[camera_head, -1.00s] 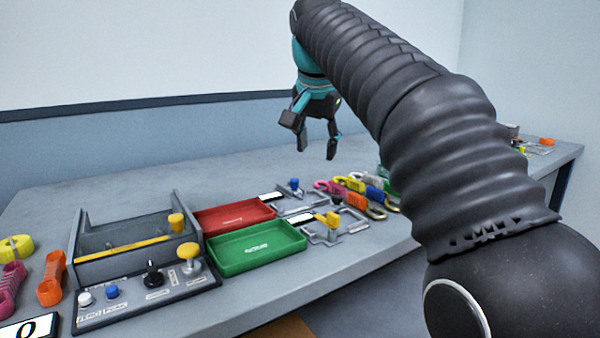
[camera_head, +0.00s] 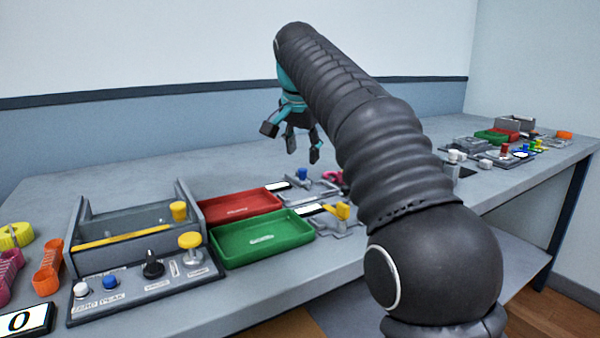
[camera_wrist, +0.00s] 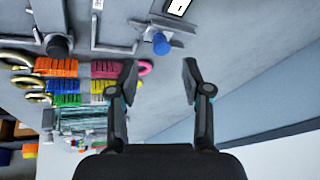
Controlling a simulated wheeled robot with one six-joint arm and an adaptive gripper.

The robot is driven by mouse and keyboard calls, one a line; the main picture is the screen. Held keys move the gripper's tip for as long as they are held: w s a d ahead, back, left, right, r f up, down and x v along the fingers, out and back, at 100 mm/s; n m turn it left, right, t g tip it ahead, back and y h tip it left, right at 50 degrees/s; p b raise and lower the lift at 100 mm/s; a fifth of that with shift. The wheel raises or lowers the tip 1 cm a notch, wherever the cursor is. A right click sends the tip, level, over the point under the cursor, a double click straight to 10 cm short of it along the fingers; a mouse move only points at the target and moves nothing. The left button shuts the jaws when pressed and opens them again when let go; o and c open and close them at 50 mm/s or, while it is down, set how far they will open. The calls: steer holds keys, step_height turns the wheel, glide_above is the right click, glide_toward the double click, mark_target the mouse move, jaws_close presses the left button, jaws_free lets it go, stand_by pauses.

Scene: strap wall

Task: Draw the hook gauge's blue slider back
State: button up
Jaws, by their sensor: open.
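The hook gauge is a grey metal frame (camera_head: 325,188) on the bench, behind and right of the red tray. Its blue slider knob (camera_head: 303,174) stands up at its left part. The blue knob (camera_wrist: 161,43) also shows in the wrist view, just beyond the fingertips and between their lines. My gripper (camera_head: 302,150) is open and empty, above the bench and apart from the gauge. In the wrist view my gripper's fingers (camera_wrist: 158,76) are spread with nothing between them. My arm hides part of the bench right of the gauge in the head view.
A similar gauge with a yellow knob (camera_head: 342,211) sits in front. A red tray (camera_head: 238,205), a green tray (camera_head: 262,240) and a grey control box (camera_head: 145,280) stand left. Coloured straps with hooks (camera_wrist: 60,85) lie beside the gauges. More fixtures (camera_head: 510,150) stand far right.

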mark_target(303, 169)
steer(key=b+x, duration=0.1)
steer(key=x, duration=0.4)
steer(key=shift+w+a+f, duration=0.1)
steer(key=shift+w+f, duration=0.05)
steer(key=shift+f, duration=0.2)
jaws_close()
